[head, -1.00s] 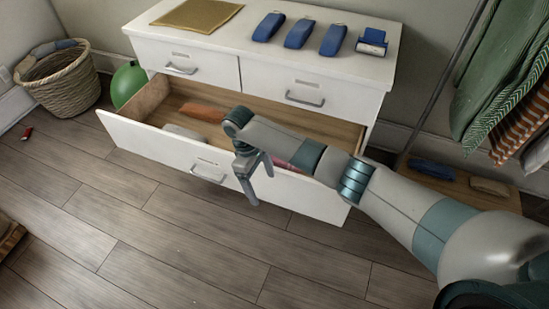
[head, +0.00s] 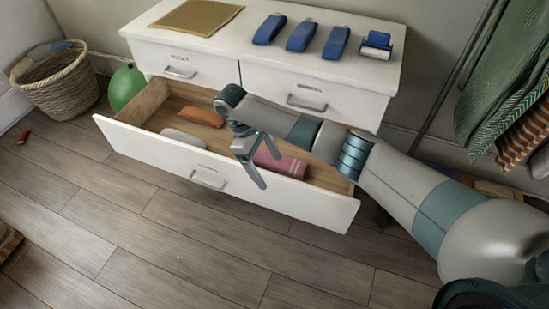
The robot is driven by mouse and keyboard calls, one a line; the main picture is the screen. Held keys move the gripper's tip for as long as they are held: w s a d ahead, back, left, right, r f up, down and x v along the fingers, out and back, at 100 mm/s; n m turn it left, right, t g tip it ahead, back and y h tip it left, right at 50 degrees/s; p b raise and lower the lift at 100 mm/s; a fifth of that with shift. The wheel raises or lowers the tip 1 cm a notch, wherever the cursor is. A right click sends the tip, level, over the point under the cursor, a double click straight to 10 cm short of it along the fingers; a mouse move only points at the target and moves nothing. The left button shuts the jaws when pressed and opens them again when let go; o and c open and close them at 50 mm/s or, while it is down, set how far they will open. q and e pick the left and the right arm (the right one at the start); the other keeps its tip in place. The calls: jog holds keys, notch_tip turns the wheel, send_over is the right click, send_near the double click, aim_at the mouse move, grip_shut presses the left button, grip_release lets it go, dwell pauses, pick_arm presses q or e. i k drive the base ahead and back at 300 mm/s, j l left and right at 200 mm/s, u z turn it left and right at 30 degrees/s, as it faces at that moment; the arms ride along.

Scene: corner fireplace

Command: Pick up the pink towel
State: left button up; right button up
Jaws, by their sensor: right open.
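The pink towel (head: 284,163) is a rolled bundle lying inside the open lower drawer (head: 180,158) of the white dresser. My right gripper (head: 255,172) is open and empty, with its fingers pointing down in front of the towel's left end in the picture. I cannot tell whether a finger touches the towel. My right forearm passes above the drawer's right half and hides part of its inside. My left gripper is out of view.
The drawer also holds an orange item (head: 201,117) and a pale grey item (head: 184,138). Several blue objects (head: 302,35) and a tan cloth (head: 197,17) lie on the dresser top. A wicker basket (head: 57,85) and green ball (head: 126,86) stand left.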

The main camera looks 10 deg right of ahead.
aim_at(291, 166)
jog(key=i, duration=0.9)
